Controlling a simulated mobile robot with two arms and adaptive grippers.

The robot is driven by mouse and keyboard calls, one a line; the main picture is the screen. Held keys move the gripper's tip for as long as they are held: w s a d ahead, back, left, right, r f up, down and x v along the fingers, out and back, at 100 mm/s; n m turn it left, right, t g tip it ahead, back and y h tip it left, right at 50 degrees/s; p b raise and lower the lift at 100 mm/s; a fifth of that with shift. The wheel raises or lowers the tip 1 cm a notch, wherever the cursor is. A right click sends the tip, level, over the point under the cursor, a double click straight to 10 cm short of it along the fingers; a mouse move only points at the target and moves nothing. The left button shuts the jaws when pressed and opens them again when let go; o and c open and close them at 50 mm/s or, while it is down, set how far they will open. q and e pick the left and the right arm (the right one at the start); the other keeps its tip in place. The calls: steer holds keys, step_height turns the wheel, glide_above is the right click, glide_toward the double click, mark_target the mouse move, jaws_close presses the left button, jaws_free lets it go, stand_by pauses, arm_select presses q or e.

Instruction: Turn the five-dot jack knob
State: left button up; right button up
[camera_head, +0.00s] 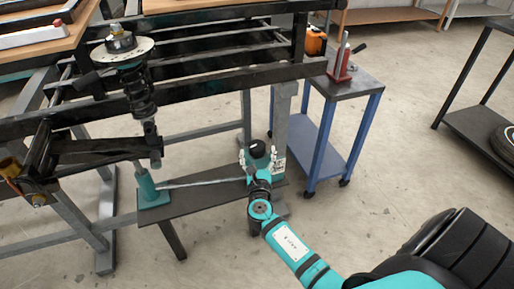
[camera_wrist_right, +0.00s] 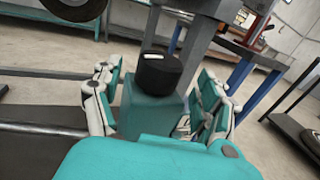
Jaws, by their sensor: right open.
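In the right wrist view the gripper (camera_wrist_right: 158,92) shows no clear grip on either. My left gripper is not in view.
A teal jack post (camera_head: 148,188) stands at the bench's (camera_head: 200,200) left end, under a suspension strut (camera_head: 138,90) on a black frame. A blue trolley (camera_head: 335,125) stands close on the right. The floor in front is clear.

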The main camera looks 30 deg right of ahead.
mark_target(258, 154)
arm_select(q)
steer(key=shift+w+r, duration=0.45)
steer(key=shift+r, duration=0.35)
arm_select(e)
steer(key=shift+x, duration=2)
steer(key=c, duration=1.2)
arm_select(q)
steer(key=shift+b, duration=0.3)
arm_select(e)
steer(key=shift+n+t+y, duration=0.3)
steer(key=shift+y, duration=0.3)
